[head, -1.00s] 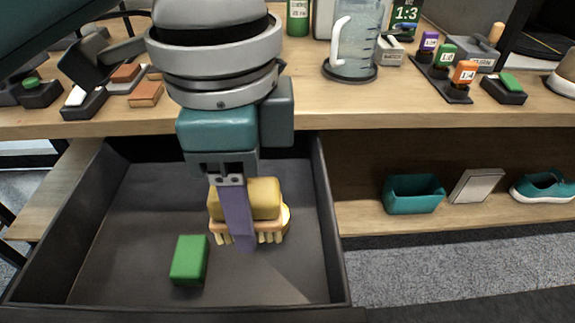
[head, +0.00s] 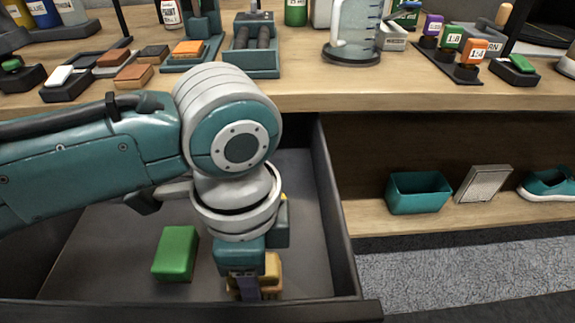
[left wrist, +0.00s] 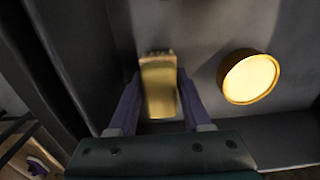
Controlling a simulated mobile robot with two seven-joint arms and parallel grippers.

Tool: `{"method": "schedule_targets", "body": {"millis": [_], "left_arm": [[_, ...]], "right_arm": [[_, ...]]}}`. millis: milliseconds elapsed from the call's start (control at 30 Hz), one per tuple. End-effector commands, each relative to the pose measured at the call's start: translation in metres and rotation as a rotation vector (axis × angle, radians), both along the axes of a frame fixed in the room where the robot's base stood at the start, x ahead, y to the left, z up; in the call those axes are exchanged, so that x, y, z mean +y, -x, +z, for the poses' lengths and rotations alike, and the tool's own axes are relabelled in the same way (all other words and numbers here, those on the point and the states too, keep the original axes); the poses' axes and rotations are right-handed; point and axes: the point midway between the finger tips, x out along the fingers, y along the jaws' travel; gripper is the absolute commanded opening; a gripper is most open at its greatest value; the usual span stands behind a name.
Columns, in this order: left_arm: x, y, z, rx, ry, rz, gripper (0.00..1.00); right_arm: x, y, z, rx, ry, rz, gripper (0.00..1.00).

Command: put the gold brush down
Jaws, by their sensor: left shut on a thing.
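The gold brush (head: 271,270) is mostly hidden behind my left gripper (head: 245,288) in the head view, low over the front part of the open drawer (head: 110,245). In the left wrist view the brush (left wrist: 159,88) lies between the two purple fingers of my left gripper (left wrist: 160,92), which is shut on it. I cannot tell whether the brush touches the drawer floor. My right gripper is not in view.
A green block (head: 176,253) lies in the drawer left of the gripper. A round gold-rimmed object (left wrist: 250,77) lies right of the brush in the wrist view. A teal bin (head: 418,193) stands on the shelf at right. The worktop above is crowded.

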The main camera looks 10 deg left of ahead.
Motion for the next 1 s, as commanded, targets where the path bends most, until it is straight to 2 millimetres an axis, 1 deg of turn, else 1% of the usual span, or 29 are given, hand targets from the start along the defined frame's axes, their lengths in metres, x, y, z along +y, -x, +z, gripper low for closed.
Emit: {"method": "schedule_targets", "body": {"millis": [133, 233, 267, 500, 533, 800, 867, 967, 1000], "left_arm": [[0.0, 0.0, 0.001, 0.0, 0.0, 0.0, 0.04], [0.0, 0.0, -0.003, 0.0, 0.0, 0.0, 0.04], [0.0, 0.0, -0.003, 0.0, 0.0, 0.0, 0.5], [0.0, 0.0, -0.002, 0.0, 0.0, 0.0, 0.77], [0.0, 0.0, -0.002, 0.0, 0.0, 0.0, 0.79], [0.0, 0.0, 0.001, -0.001, 0.001, 0.0, 0.79], [0.0, -0.001, 0.007, -0.002, 0.002, 0.0, 0.79], [-0.001, -0.001, 0.024, -0.003, 0.002, -0.001, 0.79], [-0.001, -0.001, 0.033, -0.004, 0.002, -0.001, 0.79]], "right_arm": [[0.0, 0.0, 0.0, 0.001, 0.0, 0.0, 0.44], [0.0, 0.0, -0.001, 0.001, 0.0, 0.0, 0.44], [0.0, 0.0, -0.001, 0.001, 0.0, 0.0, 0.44], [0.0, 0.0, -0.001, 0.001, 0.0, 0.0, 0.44], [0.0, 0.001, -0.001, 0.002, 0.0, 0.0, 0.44], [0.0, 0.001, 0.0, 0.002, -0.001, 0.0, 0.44], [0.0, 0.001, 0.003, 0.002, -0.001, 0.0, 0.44], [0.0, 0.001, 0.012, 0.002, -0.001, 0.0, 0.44], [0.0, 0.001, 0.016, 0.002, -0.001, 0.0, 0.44]]}}
